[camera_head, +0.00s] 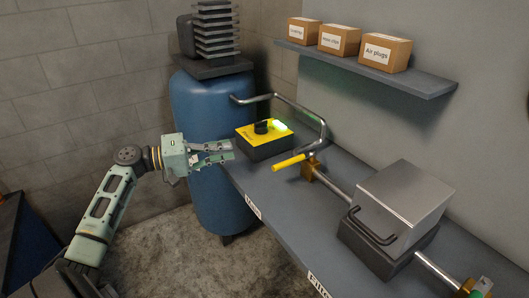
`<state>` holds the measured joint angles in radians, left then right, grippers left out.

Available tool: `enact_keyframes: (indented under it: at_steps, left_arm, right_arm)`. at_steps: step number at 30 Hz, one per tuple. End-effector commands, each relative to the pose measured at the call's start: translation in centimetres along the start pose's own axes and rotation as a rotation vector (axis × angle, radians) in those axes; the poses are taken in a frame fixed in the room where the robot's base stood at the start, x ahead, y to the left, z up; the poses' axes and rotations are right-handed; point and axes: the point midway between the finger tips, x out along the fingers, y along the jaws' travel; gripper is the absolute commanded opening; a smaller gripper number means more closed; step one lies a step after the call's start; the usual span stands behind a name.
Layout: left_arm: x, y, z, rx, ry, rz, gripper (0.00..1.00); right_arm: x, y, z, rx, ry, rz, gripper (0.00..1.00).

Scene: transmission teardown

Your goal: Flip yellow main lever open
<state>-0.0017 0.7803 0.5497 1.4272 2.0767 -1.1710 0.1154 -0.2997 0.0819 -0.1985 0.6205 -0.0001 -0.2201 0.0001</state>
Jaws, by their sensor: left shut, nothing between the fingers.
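The yellow main lever (289,163) sticks out to the left from a brass valve body (311,172) on the pipe, above the grey bench. My left gripper (232,149) comes in from the left and is shut, with nothing held. Its fingertips are at the bench's left edge, left of the lever and apart from it. A yellow-topped switch box (264,143) with a black knob and a lit green light lies between them, a little farther back. My right gripper is not in view.
A blue tank (204,115) stands behind my left gripper. A bent metal pipe (308,116) runs from it to the valve. A metal box (402,204) sits on the bench (285,206) at the right. A wall shelf (366,69) holds cardboard boxes.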

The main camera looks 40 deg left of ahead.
Motion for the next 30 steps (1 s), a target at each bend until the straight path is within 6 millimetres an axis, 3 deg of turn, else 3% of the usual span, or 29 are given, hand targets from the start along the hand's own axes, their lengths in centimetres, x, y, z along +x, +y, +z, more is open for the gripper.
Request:
enact_keyframes:
  at_steps: [9,24,30]
  left_arm:
    - [0.8,0.1,-0.1,-0.001,0.002,0.000,0.00]
    - [10.1,0.2,-0.1,-0.002,0.002,0.001,0.00]
    - [10.7,0.0,2.5,-0.003,0.000,-0.004,0.00]
  right_arm:
    - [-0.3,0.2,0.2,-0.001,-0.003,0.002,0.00]
    - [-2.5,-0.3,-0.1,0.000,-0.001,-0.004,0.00]
    - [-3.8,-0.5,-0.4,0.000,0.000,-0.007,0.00]
